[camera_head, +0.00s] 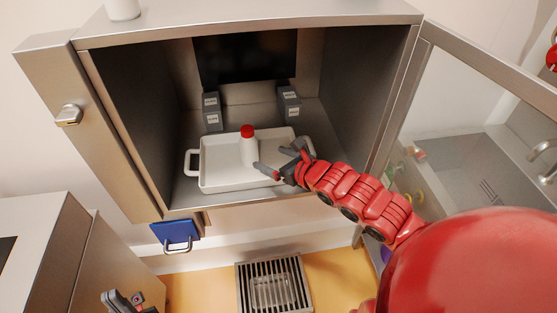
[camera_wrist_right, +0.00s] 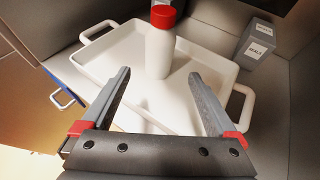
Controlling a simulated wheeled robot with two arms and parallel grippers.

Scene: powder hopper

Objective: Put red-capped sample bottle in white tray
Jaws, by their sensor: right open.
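The white sample bottle with a red cap (camera_head: 249,146) stands upright in the white tray (camera_head: 221,183) inside the open metal cabinet. In the right wrist view the bottle (camera_wrist_right: 160,48) stands in the tray (camera_wrist_right: 95,62) beyond my fingertips. My right gripper (camera_head: 277,160) is open and reaches over the tray's right part, with the bottle just to its left; it also shows in the right wrist view (camera_wrist_right: 160,80), with nothing between its fingers. My left gripper (camera_head: 123,300) is at the lower left of the head view, low and far from the tray; its jaw state is unclear.
Grey labelled boxes stand behind the tray, one at left (camera_head: 212,111) and one at right (camera_head: 289,104). The cabinet's glass door (camera_head: 455,110) is open at the right. A blue-backed handle (camera_head: 175,236) and a metal drain grate (camera_head: 272,285) are below.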

